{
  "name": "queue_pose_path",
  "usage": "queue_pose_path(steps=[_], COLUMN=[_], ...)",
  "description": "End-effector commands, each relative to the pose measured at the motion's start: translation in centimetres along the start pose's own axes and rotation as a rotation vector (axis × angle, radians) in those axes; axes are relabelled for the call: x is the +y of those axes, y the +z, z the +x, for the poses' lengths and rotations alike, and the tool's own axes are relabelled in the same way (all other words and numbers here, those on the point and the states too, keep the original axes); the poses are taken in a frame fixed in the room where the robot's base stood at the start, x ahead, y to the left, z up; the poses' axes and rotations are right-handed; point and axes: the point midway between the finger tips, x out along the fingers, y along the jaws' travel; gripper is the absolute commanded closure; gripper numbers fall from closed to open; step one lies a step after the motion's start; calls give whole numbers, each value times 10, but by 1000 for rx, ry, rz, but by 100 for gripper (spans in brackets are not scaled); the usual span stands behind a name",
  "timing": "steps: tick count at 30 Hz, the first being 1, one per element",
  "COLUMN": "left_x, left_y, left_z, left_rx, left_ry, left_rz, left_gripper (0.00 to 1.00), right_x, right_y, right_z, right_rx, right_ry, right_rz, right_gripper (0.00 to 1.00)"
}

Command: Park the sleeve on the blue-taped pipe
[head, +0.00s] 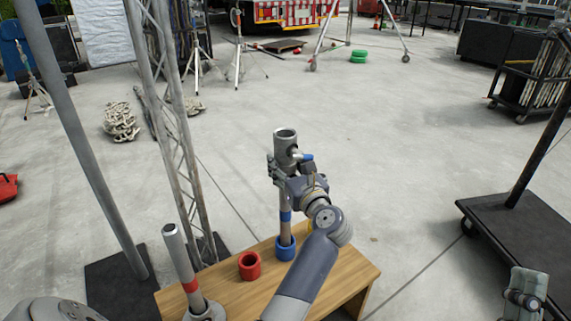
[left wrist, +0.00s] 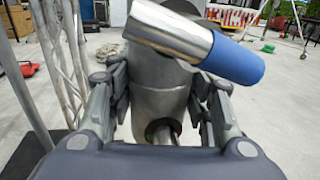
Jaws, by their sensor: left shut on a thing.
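The sleeve (head: 286,150) is a grey metal tube with a blue-tipped handle on its side. My left gripper (head: 286,170) is shut on it. The sleeve also fills the middle of the left wrist view (left wrist: 160,85), between both fingers, with its blue-tipped handle (left wrist: 235,60) in front. The blue-taped pipe (head: 285,229) stands upright on the bench, in line below the sleeve. My gripper hides where they meet, so I cannot tell how far the sleeve is over the pipe. My right gripper (head: 525,292) shows partly at the lower right, its jaws unclear.
A blue collar (head: 286,248) sits at the pipe's foot. A loose red collar (head: 249,265) and a red-taped pipe (head: 181,265) stand left on the wooden bench (head: 336,278). A truss (head: 170,110) and a grey pole (head: 85,150) rise at the left. A dark cart (head: 510,240) stands right.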

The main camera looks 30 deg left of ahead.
Motion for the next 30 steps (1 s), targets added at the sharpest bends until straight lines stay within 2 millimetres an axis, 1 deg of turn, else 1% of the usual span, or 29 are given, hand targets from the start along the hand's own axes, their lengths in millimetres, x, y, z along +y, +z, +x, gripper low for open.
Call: queue_pose_path(steps=[1,2,3,5,13,14,17,20,30], left_x=[0,0,0,0,0,0,0,-1,-1], left_y=[0,0,0,0,-1,-3,-3,-3,-4], left_z=[0,0,0,0,0,0,-3,-12,-64], left_rx=[-1,-1,0,0,1,6,6,6,9], left_ry=[0,0,0,0,0,0,-1,-3,-4], left_rz=[-1,-1,-1,-1,0,2,2,1,2], left_gripper=[98,52,42,30,30,30,30,30,30], right_x=[0,0,0,0,0,0,0,0,0], right_y=[-1,-2,-2,-2,-1,0,1,0,0], right_z=[0,0,0,0,-1,-1,-2,-1,-1], right_rx=[4,8,10,10,5,2,-2,-1,2], right_ry=[0,0,0,0,0,1,2,1,1], right_rz=[1,1,1,1,2,3,4,3,1], right_gripper=[30,30,30,30,30,30,30,30,30])
